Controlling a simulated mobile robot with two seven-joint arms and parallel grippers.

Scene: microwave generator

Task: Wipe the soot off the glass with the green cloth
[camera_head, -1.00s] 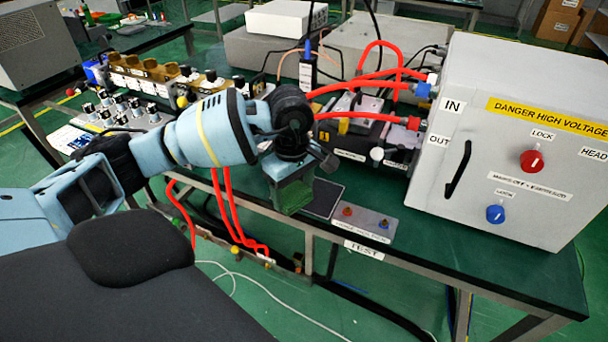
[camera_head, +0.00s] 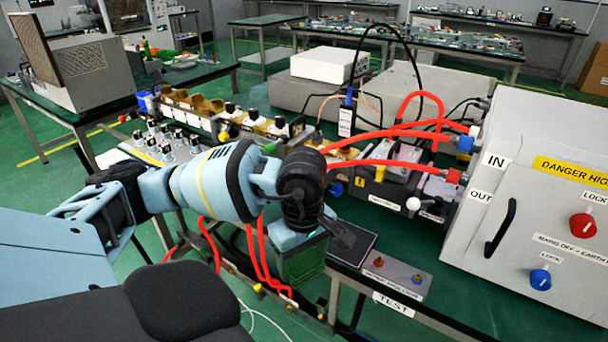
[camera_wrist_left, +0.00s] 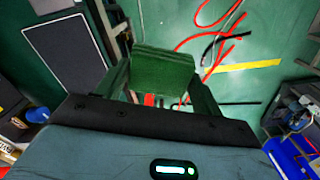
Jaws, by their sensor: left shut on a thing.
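My left gripper (camera_head: 303,246) is shut on the green cloth (camera_head: 301,264), which hangs folded below it at the table's front edge. In the left wrist view the cloth (camera_wrist_left: 163,70) is between the two fingers of the left gripper (camera_wrist_left: 160,80). A dark flat rectangular panel (camera_head: 357,244), perhaps the glass, lies on the green table just right of the cloth. It also shows in the left wrist view (camera_wrist_left: 65,55), apart from the cloth. I cannot make out soot on it. My right gripper is not in view.
A grey TEST control box (camera_head: 397,279) stands right of the panel, with a large grey cabinet (camera_head: 530,220) beyond it. Red hoses (camera_head: 380,165) run behind the panel. More red hoses (camera_head: 262,262) hang below the table edge.

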